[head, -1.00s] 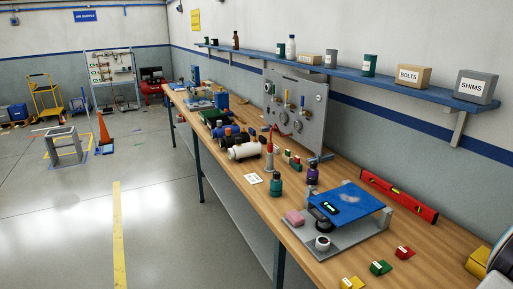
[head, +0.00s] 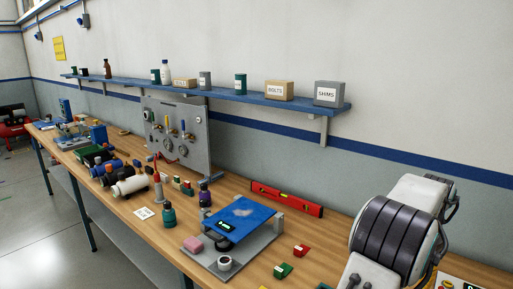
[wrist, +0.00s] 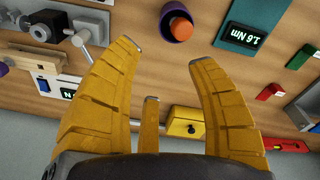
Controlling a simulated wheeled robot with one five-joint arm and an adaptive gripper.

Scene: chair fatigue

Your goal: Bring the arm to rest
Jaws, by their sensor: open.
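My gripper (wrist: 163,53) shows in the wrist view with its yellow ribbed fingers spread apart. Nothing is between the fingers. Below them in the picture lies the wooden bench top (wrist: 145,65), with a yellow box with a black knob (wrist: 188,127) partly behind the fingers. I cannot make out my gripper in the head view. The wooden bench (head: 240,190) runs along the wall there.
A dark display reading 1.6 Nm (wrist: 243,37) and a purple cup with an orange top (wrist: 180,26) lie near the fingertips. The head view shows a blue plate (head: 240,217), a red level (head: 287,199), a gauge panel (head: 178,135) and a loaded blue shelf (head: 225,95).

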